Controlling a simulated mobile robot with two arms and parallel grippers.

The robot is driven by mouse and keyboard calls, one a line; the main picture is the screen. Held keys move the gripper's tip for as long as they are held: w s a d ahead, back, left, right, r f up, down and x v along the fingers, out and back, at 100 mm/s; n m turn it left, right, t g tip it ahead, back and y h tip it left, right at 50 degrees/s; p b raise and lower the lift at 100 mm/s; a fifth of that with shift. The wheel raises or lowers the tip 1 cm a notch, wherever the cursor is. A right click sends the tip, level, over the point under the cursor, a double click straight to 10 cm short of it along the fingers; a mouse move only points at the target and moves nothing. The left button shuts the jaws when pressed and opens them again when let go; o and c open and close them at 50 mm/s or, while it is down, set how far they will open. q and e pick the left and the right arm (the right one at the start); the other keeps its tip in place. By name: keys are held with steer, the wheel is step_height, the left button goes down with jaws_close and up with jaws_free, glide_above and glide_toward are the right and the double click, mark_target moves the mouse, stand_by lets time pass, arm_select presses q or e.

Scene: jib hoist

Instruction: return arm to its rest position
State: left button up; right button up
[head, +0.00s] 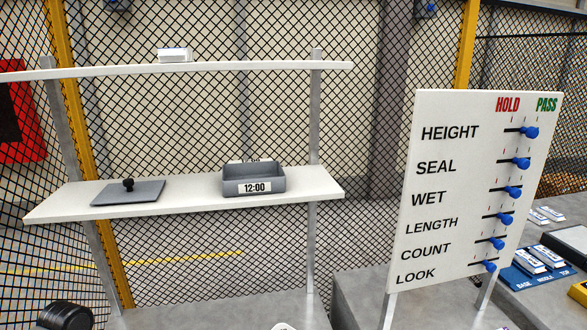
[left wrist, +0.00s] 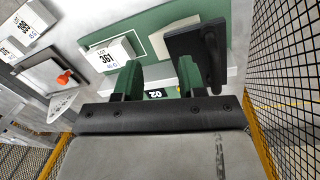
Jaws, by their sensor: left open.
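My left gripper (left wrist: 158,78) shows in the left wrist view with its two green-faced fingers apart and nothing visibly held between them. Beyond the fingers lie a green panel (left wrist: 145,30) and a white box marked LOT 361 (left wrist: 112,56). A dark plate with a black handle (left wrist: 190,45) is just past the right finger; I cannot tell whether they touch. In the head view neither gripper can be made out. A dark rounded part at the bottom left edge may be mine. My right gripper is not in view.
A shelf (head: 200,202) carries a grey lid (head: 145,194) and a grey bin marked 12:00 (head: 225,182). A HOLD/PASS board (head: 408,180) with blue sliders stands at right, before a blue tray (head: 520,284). Mesh fencing (left wrist: 285,80) runs close on the wrist view's right.

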arm_select(q)
steer(key=s+d+f+m, duration=0.1)
steer(key=s+d+f, duration=0.1)
steer(key=d, duration=0.3)
steer(key=s+d+f+m, duration=0.1)
steer(key=s+d+f, duration=0.1)
steer(key=s+d, duration=0.2)
steer(key=s+d+f+m+t, duration=0.1)
steer(key=s+d+f, duration=0.2)
steer(key=d, duration=0.4)
steer(key=shift+s+f, duration=0.1)
steer(key=shift+s, duration=0.3)
steer(key=s+d+r+n+t+y, duration=0.1)
steer(key=s+d+r+t, duration=0.3)
steer(key=s, duration=0.8)
step_height(320, 180, down, 26)
steer(key=g, duration=0.3)
steer(key=s+a+f+b, duration=0.1)
steer(key=s+a+f, duration=0.1)
steer(key=s+f, duration=1.4)
steer(key=shift+s+a+g, duration=0.3)
steer(key=shift+s+g, duration=0.1)
